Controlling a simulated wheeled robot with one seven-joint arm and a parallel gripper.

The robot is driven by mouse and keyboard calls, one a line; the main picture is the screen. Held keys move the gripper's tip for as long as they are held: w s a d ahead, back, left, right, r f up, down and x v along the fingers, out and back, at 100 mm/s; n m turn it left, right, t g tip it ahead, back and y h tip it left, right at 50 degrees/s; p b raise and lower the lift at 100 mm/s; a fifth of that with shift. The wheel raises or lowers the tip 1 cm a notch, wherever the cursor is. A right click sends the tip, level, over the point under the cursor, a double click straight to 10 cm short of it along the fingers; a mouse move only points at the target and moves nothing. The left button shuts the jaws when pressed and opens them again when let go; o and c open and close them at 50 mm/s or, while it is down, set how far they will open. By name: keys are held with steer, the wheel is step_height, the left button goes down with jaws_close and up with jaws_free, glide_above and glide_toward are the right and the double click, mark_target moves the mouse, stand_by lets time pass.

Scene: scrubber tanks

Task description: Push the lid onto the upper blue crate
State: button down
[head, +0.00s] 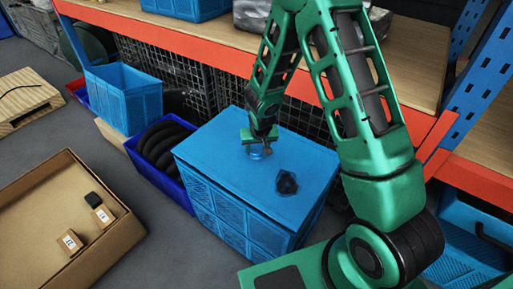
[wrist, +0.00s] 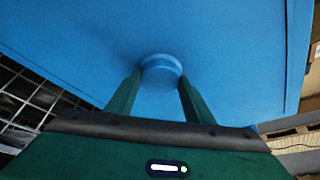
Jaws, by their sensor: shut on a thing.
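The flat blue lid (head: 310,157) lies over the top of the upper blue crate (head: 203,192), in the middle of the head view. From here I cannot tell whether it is fully seated. A round blue knob (wrist: 162,64) stands up from the lid in the wrist view. My gripper (head: 260,149) points down at the lid and is shut on the knob, with one green finger on each side of it in the wrist view (wrist: 158,82). A small dark lump (head: 287,182) sits on the lid, to the right of the knob.
A blue bin of black rings (head: 165,147) stands close on the left, with an open blue crate (head: 125,97) behind it. A cardboard tray (head: 50,210) with small boxes is at lower left. Orange-beamed shelving (head: 205,50) runs behind. Grey floor (head: 165,235) is clear between.

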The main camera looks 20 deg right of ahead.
steer(key=shift+f, duration=0.85)
stand_by(1.6)
jaws_free()
stand_by(0.3)
stand_by(0.4)
steer(key=shift+r, duration=3.5)
